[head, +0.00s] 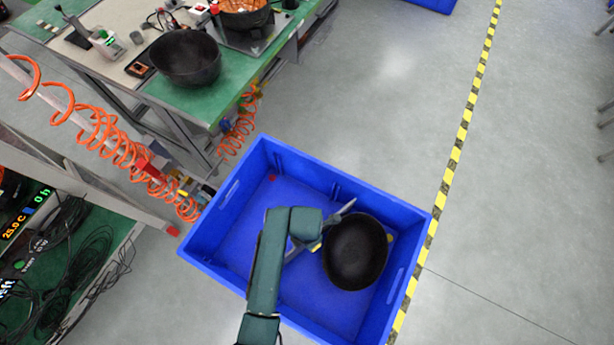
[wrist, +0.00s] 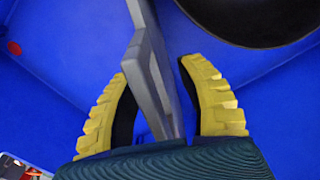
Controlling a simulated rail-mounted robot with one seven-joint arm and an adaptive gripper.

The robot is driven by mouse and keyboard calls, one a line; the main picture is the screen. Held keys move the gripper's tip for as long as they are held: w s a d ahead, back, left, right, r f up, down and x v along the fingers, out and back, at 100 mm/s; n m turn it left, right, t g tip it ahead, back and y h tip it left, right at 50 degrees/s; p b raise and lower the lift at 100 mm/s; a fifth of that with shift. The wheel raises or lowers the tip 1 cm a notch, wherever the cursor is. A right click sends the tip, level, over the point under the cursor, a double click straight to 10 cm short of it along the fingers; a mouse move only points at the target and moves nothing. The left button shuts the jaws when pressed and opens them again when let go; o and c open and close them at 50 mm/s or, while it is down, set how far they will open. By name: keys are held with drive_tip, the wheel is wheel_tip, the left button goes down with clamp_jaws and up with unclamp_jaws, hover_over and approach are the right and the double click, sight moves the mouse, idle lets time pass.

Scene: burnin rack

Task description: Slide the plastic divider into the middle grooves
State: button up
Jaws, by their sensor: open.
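A blue crate (head: 225,205) stands on the floor. Small vertical ribs (head: 334,190) show on its far wall; I cannot make out the middle grooves clearly. A thin grey plastic divider (head: 340,212) stands inside the crate, left of a black bowl, partly hidden by my arm. In the wrist view the divider (wrist: 152,75) runs between the two yellow fingers of my gripper (wrist: 158,70). The gripper is open, with a finger on each side of the divider and a gap on the right side. In the head view my gripper (head: 315,247) is inside the crate.
The black bowl (head: 355,252) fills the crate's right part and shows at the wrist view's top right (wrist: 250,15). A green-topped workbench (head: 225,95) with another black bowl (head: 185,57) is at the upper left. Orange coiled hoses (head: 100,135) hang left.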

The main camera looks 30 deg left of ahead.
drive_tip(key=shift+c, duration=0.2)
clamp_jaws()
